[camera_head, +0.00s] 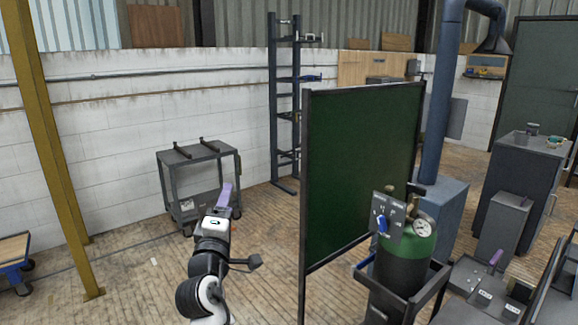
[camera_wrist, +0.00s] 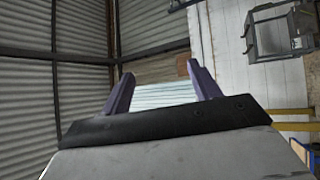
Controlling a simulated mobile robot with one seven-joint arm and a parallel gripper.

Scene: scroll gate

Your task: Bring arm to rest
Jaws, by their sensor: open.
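My gripper (camera_head: 225,196) is in the lower middle of the head view, at the end of my raised arm. Its purple fingers point up. In the wrist view the two purple fingers of my gripper (camera_wrist: 158,90) stand wide apart with nothing between them. Behind them are the corrugated wall and a pale window panel. The gripper touches nothing that I can see.
A dark green screen (camera_head: 355,170) stands close to the right of my arm. A green gas cylinder (camera_head: 405,262) on a cart is at the lower right. A grey trolley (camera_head: 199,172) stands behind my gripper. A yellow post (camera_head: 48,140) is at left, with open floor between.

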